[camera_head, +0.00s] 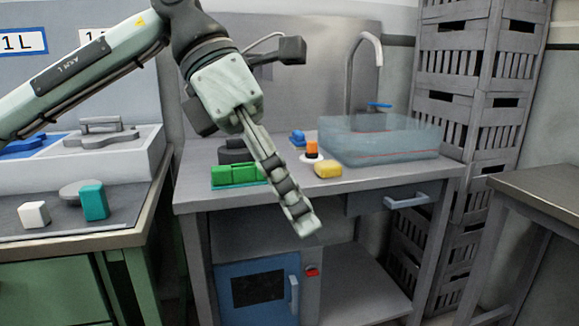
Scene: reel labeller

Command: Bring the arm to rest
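My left arm reaches in from the upper left, marked "ARM L". My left gripper (302,228) hangs down at a slant in front of the grey bench's front edge, apart from the objects on the bench. Its fingers are seen edge-on and overlap, so I cannot tell whether they are open or shut. I see nothing held at the fingertips. My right gripper is out of view.
The bench (330,192) carries a green block tray (232,175), a yellow sponge (327,170), an orange-topped item (312,149) and a translucent basin (380,138) under a tap (379,52). Crates (450,115) stack right. A left counter (70,225) holds a teal block (94,201) and white cube (34,214).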

